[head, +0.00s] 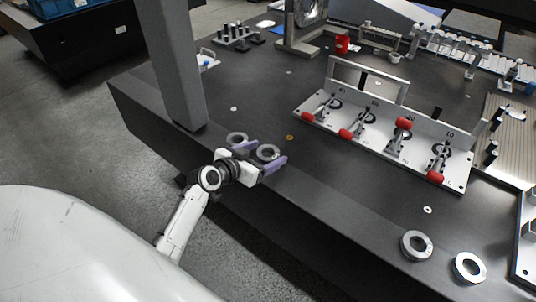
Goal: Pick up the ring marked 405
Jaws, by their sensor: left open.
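Several grey metal rings lie on the dark granite table (330,185). One ring (268,146) sits at or between the purple fingertips of my left gripper (261,155), which is open; I cannot tell whether the fingers touch it. A second ring (237,133) lies just behind and left of the gripper. Two more rings, one (405,245) and another (457,268), lie near the front edge at the lower right. Any markings are too small to read, so I cannot tell which ring is 405. My right gripper is not in view.
A grey column (172,60) stands close left of the rings. A white fixture with red-handled clamps (385,140) stands behind them to the right. A red cup (342,45) and other fixtures stand at the back. The table between the ring pairs is mostly clear.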

